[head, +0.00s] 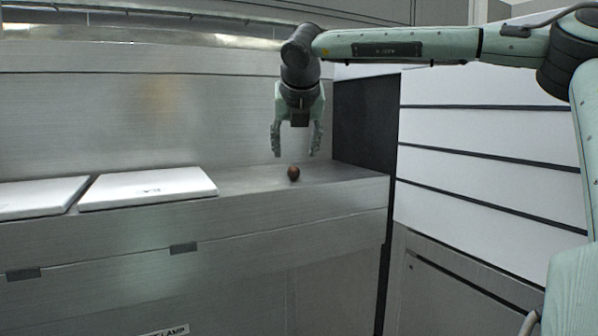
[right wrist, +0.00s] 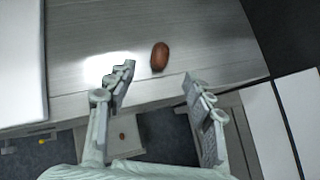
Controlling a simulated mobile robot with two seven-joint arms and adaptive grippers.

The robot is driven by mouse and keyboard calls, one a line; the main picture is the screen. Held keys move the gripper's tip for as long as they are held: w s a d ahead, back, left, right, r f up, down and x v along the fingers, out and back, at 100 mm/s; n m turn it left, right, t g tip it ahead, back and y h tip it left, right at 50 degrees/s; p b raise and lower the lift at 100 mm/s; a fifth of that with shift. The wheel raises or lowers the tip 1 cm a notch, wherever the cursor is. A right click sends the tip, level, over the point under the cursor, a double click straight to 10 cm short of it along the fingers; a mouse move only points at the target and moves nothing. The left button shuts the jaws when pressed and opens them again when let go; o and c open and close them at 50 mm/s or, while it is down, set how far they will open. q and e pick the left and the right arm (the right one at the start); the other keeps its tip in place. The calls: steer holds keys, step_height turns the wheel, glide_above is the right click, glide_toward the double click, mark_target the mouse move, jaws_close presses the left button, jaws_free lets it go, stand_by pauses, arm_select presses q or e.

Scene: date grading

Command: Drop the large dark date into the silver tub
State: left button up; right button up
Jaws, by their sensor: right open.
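The large dark date (head: 293,173), brown and oval, lies on the grey metal counter (head: 240,182) near its right end. It also shows in the right wrist view (right wrist: 160,56), just beyond the fingertips. My right gripper (head: 295,153) points down above the date with its fingers spread. In the right wrist view the open fingers (right wrist: 159,73) are empty, one to each side of the date's line. I cannot make out a silver tub in either view. My left gripper is not in view.
Two flat white panels, one near (head: 150,188) and one farther left (head: 35,197), lie on the counter. A dark upright panel (head: 365,125) and white slatted front (head: 470,150) stand right. In the right wrist view, a small brown spot (right wrist: 122,135) shows lower down.

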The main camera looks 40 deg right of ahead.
mark_target(294, 169)
steer(key=shift+w+d+f, duration=0.15)
steer(key=shift+d, duration=0.05)
steer(key=x, duration=0.3)
steer(key=p+x, duration=0.1)
steer(key=x, duration=0.2)
steer(key=shift+a+f, duration=0.15)
steer(key=shift+f, duration=0.2)
steer(key=shift+w+f, duration=0.15)
steer(key=shift+f, duration=0.15)
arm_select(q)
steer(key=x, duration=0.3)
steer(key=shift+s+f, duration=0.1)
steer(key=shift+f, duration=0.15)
arm_select(e)
steer(key=c, duration=0.9)
